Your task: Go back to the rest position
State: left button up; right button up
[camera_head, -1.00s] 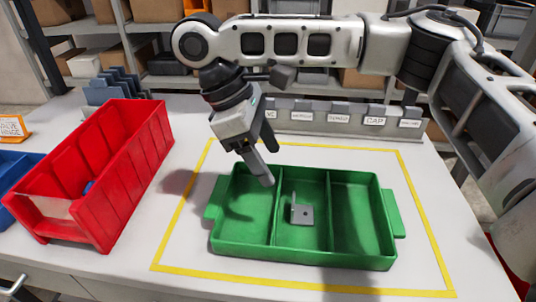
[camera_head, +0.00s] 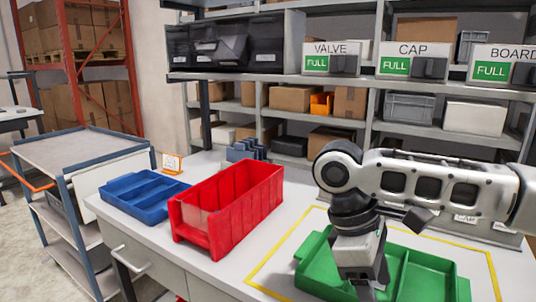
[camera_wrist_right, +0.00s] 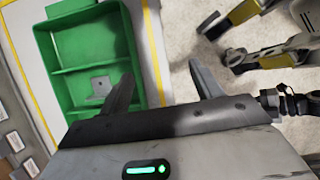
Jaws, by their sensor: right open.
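The green tray (camera_head: 423,277) with three compartments lies on the white table inside a yellow outline; it also shows in the right wrist view (camera_wrist_right: 92,58). A small grey bracket (camera_wrist_right: 98,87) lies in its middle compartment in the right wrist view; in the head view my right arm hides that part. My right gripper (camera_wrist_right: 165,88) is open, with nothing between its fingers. In the head view its wrist covers the left-middle part of the tray, and the fingertips cannot be made out.
A red bin (camera_head: 235,205) stands left of the green tray, with a blue tray (camera_head: 145,193) beyond it. A grey cart (camera_head: 80,150) stands left of the table. Shelves with black bins (camera_head: 225,42), boxes and labelled holders rise behind.

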jog(key=shift+n, duration=0.5)
jog(key=a+f, duration=0.1)
jog(key=f, duration=0.1)
jog(key=w+a+f, duration=0.1)
jog(key=f, duration=0.1)
jog(key=shift+w+a, duration=0.15)
jog(key=s+a+f+t+y, duration=0.2)
jog(key=s+a+f+y, duration=0.7)
jog(key=a, duration=0.4)
jog(key=s+d+f+m+t+h, duration=0.1)
jog(key=s+d+f+m+h, duration=0.2)
jog(key=d, duration=0.4)
jog(key=s+d+f+m+t, duration=0.2)
jog(key=d+f+m, duration=0.15)
jog(key=d, duration=0.25)
jog(key=s+d+f+m+t+h, duration=0.1)
jog(key=s+d+f+m+h, duration=0.15)
jog(key=d+m, duration=0.35)
pick_arm(q)
jog(key=shift+w, duration=1.15)
pick_arm(e)
jog(key=w+a+f+n+t+y, duration=0.2)
jog(key=w+a+f+t+y, duration=0.1)
jog(key=w+a+f+t, duration=0.2)
notch_tip(320, 180, down, 2)
jog(key=shift+w+f+t, duration=0.1)
jog(key=shift+w+t, duration=0.4)
jog(key=shift+t, duration=0.3)
